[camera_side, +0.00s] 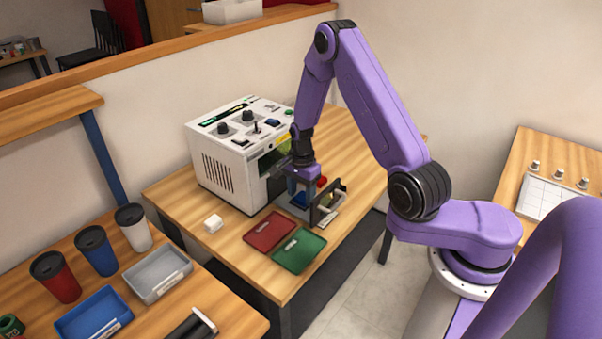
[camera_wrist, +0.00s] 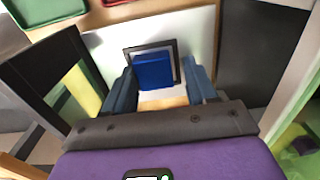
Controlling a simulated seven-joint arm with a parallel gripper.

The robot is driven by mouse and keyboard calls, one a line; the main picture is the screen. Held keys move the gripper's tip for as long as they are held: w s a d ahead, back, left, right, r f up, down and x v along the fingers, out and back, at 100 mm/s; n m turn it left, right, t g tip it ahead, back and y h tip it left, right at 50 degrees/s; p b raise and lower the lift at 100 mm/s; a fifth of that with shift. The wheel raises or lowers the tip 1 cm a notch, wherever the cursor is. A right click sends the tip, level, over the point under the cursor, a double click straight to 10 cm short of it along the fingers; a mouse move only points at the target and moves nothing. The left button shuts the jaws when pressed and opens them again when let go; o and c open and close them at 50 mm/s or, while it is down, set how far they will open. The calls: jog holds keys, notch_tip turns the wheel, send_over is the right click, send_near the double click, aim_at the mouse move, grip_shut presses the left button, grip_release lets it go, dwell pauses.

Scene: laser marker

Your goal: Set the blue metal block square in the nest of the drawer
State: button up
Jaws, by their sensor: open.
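The blue metal block (camera_wrist: 153,72) lies within the dark square frame of the nest (camera_wrist: 151,45) in the wrist view. Its sides look roughly in line with the frame; I cannot tell whether it sits fully down. The light drawer plate (camera_wrist: 105,42) lies around the nest. My gripper (camera_wrist: 161,70) is open, one finger on each side of the block, with visible gaps. In the side view my gripper (camera_side: 303,188) is low over the pulled-out drawer (camera_side: 328,213), and the block (camera_side: 299,200) shows only in part beneath it.
The white laser marker (camera_side: 228,160) stands close behind my gripper. A dark upright handle frame (camera_side: 327,203) rises at the drawer's front. A red tray (camera_side: 269,232) and a green tray (camera_side: 299,251) lie in front.

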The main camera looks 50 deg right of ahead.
aim_at(302, 195)
notch_tip(302, 195, up, 12)
jog(key=s+a+r+n, duration=0.1)
jog(key=a+r+n, duration=0.3)
jog(key=a+n, duration=0.4)
jog(key=s+a+r+n, duration=0.3)
jog(key=s+a+n, duration=0.2)
jog(key=s+n, duration=0.15)
jog(key=s+r+n, duration=0.3)
jog(key=s+n, duration=1.3)
jog(key=s, duration=0.5)
jog(key=shift+s+d, duration=0.35)
jog(key=shift+s, duration=0.05)
